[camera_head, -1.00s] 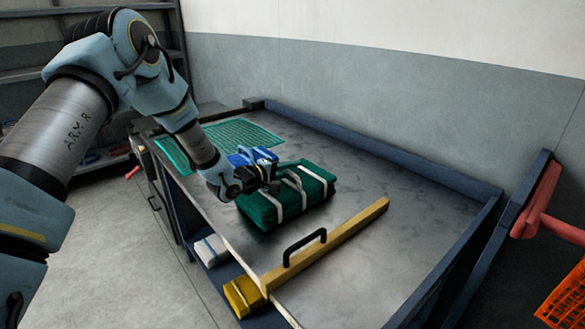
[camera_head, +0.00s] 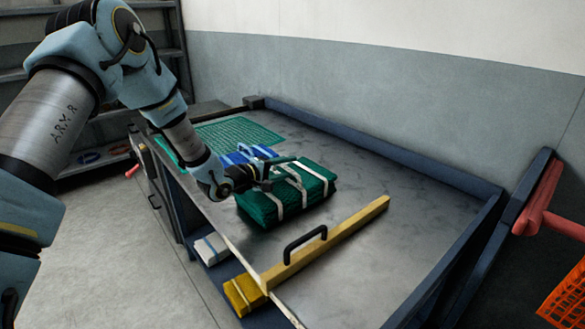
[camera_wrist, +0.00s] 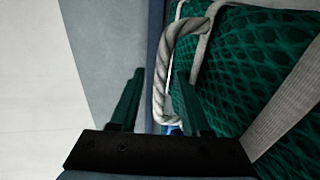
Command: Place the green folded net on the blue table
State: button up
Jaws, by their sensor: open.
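The green folded net (camera_head: 318,180), bound with pale straps, lies flat on the grey metal top of the blue-edged table (camera_head: 400,157). My gripper (camera_head: 280,172) is at the net's left side, close to its upper edge, with its fingers apart. In the wrist view the net (camera_wrist: 245,65) fills the right side. A pale twisted rope handle (camera_wrist: 161,82) on it stands in front of and between the two spread fingers of my gripper (camera_wrist: 158,108). I cannot tell whether either finger touches the rope or net.
A blue bundle (camera_head: 240,156) lies just behind my gripper, and a green mat (camera_head: 235,135) beyond it. A yellow bar (camera_head: 345,235) with a black handle crosses the near side of the tabletop. The right part of the tabletop is clear.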

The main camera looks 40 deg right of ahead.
jog(key=b+v, duration=0.2)
jog(key=v, duration=0.7)
jog(key=shift+a+r, duration=0.1)
jog(key=shift+a, duration=0.25)
jog(key=w+a+t+y, duration=0.2)
jog(key=w+a+y, duration=0.2)
jog(key=a, duration=0.6)
jog(key=w+a+t+y, duration=0.2)
jog(key=w+a+y, duration=0.15)
jog(key=a, duration=0.65)
jog(key=w+a+t+y, duration=0.2)
jog(key=w+a+y, duration=0.2)
jog(key=a, duration=0.5)
jog(key=s+a+r+g+y, duration=0.1)
jog(key=s+a+g+y, duration=0.1)
jog(key=s+a, duration=0.5)
jog(key=s+a+r+m+g+y, duration=0.1)
jog(key=s+a+r+g+y, duration=0.1)
jog(key=s+a, duration=0.5)
jog(key=a, duration=0.4)
jog(key=shift+r, duration=0.25)
